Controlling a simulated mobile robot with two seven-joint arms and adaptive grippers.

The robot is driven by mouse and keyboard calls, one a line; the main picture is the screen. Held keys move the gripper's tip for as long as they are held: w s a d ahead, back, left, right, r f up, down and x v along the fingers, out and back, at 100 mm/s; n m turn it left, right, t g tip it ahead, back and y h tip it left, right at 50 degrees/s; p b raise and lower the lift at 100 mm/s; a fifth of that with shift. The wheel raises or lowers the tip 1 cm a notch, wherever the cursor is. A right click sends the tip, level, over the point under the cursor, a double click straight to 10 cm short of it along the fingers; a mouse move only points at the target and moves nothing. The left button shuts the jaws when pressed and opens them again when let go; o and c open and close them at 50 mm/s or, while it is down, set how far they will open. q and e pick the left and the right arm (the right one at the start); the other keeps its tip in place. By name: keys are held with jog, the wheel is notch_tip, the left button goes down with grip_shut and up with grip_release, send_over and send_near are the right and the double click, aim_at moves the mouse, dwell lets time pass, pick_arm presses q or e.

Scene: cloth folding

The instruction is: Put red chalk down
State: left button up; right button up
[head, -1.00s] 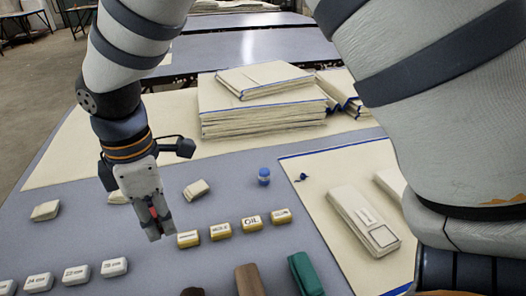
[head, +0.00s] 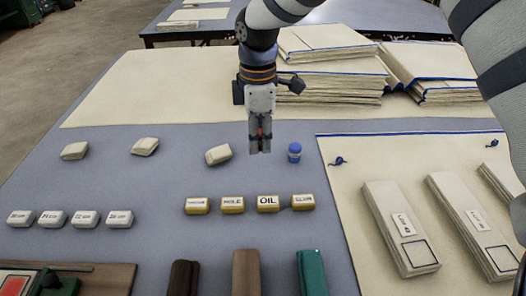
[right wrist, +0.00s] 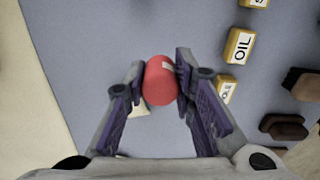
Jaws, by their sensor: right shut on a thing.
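The red chalk (right wrist: 160,82) is a red round piece with a pale patch, held between the two fingers of my right gripper (right wrist: 157,80). In the head view my right gripper (head: 260,148) points down, with a little of the red showing between its fingers. It appears to hang above the grey table (head: 130,185), just left of a small blue cylinder (head: 294,153) and right of a cream block (head: 219,154). I cannot tell the gap to the table. My left gripper is out of view.
Yellow labelled blocks, including one marked OIL (head: 268,203), line up in front. White labelled blocks (head: 52,218) stand at left. Folded cloth stacks (head: 325,75) lie behind. Cream folded pieces (head: 402,225) lie on a cloth at right. Grey table is bare between the rows.

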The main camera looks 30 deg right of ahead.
aim_at(264, 160)
jog(key=f, duration=0.2)
jog(key=w+d+f, duration=0.1)
jog(key=f, duration=0.1)
jog(key=w+d+f, duration=0.1)
jog(key=f, duration=0.1)
jog(key=shift+d+b, duration=0.2)
jog(key=shift+b, duration=0.2)
jog(key=shift+f, duration=0.4)
jog(key=shift+r, duration=0.1)
jog(key=o, duration=1)
jog(key=shift+o, duration=0.2)
notch_tip(264, 160, up, 12)
jog(key=p, duration=0.1)
